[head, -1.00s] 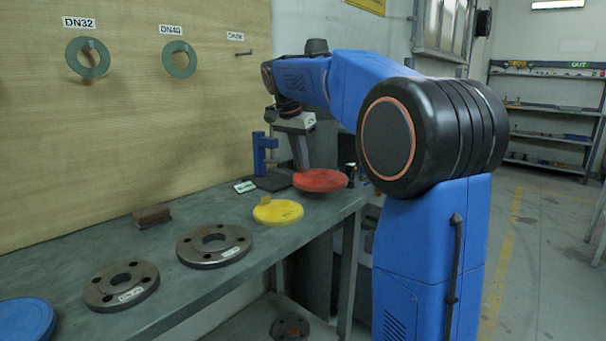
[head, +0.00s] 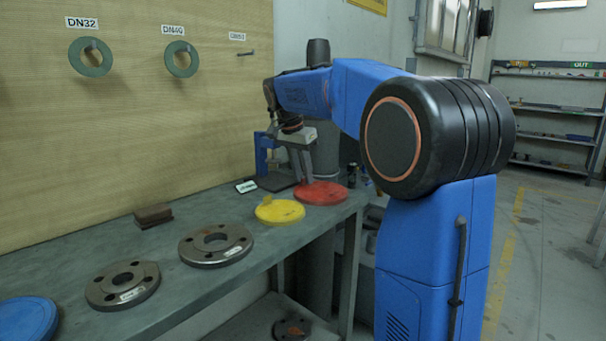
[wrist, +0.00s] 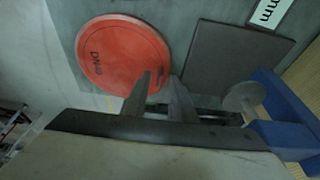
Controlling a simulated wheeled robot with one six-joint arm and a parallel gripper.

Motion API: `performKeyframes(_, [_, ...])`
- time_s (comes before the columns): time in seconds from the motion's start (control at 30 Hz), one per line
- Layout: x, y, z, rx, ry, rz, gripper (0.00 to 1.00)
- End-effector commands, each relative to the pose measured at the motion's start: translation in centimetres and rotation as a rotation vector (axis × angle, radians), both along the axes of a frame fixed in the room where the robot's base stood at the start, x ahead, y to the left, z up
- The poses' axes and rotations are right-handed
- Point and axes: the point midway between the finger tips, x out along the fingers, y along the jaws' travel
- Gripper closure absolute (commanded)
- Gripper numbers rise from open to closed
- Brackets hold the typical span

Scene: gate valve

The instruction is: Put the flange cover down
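The red flange cover (head: 325,195), a round disc, lies flat on the right end of the workbench. In the wrist view the red cover (wrist: 115,58) shows almost whole, with dark lettering on its face. My gripper (head: 304,181) points down at the cover's left edge, seen from the head. Its two fingers stand apart with a gap between them. In the wrist view the fingertips (wrist: 160,76) are at the cover's edge, one overlapping the disc and the other by its rim. Whether they still touch it I cannot tell.
A yellow cover (head: 280,211) lies just left of the red one, with two steel flanges (head: 240,249) (head: 100,291) and a blue disc (head: 25,322) further left. A dark plate (wrist: 225,62) and a blue stand (head: 262,155) are close behind my gripper. The bench's front edge is near.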

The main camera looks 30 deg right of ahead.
Motion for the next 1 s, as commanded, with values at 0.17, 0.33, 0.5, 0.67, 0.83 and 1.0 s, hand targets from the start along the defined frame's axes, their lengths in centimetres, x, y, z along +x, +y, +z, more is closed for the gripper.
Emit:
performKeyframes(0.17, [0.0, 0.1, 0.5, 0.0, -0.001, 0.0, 0.76])
performKeyframes(0.33, [-0.2, 0.7, 2.7, 0.0, -0.002, 0.001, 0.76])
performKeyframes(0.5, [-0.5, 1.7, 5.9, 0.0, -0.003, 0.002, 0.76])
performKeyframes(0.67, [-0.7, 2.5, 8.7, 0.0, -0.002, 0.001, 0.76])
performKeyframes(0.83, [-0.9, 3.1, 10.7, -0.001, -0.001, 0.001, 0.76])
performKeyframes(1.0, [-1.1, 3.3, 11.6, 0.0, 0.0, 0.001, 0.76])
